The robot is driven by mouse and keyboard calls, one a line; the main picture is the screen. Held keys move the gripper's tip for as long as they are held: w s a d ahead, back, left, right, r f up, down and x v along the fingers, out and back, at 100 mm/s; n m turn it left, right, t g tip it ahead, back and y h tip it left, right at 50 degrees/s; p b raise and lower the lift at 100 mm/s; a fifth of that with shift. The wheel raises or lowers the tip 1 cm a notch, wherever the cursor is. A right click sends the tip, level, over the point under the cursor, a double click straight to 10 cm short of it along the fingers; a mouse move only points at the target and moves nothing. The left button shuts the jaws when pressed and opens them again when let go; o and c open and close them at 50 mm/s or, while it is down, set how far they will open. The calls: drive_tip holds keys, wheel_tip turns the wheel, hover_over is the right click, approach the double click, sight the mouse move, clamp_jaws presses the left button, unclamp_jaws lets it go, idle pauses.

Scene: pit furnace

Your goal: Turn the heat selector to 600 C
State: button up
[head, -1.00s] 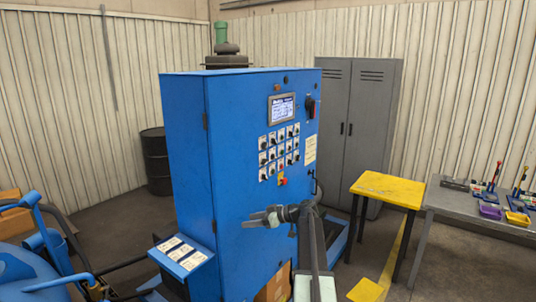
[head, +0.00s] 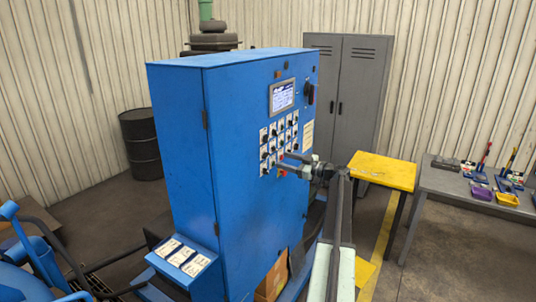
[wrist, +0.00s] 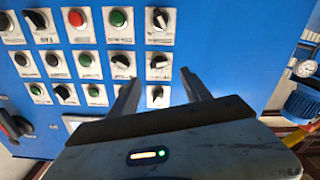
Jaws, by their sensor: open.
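The blue cabinet (head: 235,180) carries a panel of selectors and buttons (head: 278,140) below a lit screen (head: 282,95). A black selector on a white plate (wrist: 157,95) shows between the fingertips, with nothing gripped. Another selector (wrist: 158,63) sits just above it, and a third (wrist: 122,60) to its left. The labels are too small to read, so I cannot tell which is the heat selector. Whether the fingers touch the panel is unclear.
A yellow table (head: 382,170) stands right of the cabinet, beside a grey bench (head: 440,195) with tools and bins. A grey locker (head: 350,100) is behind. A sloped blue box with white labels (head: 180,256) projects at the cabinet's lower left. A gauge (wrist: 305,68) shows at the wrist view's right.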

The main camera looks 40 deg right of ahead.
sight(268, 155)
drive_tip(key=shift+a+r, duration=0.1)
drive_tip(key=shift+r, duration=0.05)
drive_tip(key=x, duration=0.7)
drive_tip(key=shift+w, duration=0.25)
drive_tip(key=shift+s, duration=0.1)
drive_tip(key=c, duration=1.2)
clamp_jaws()
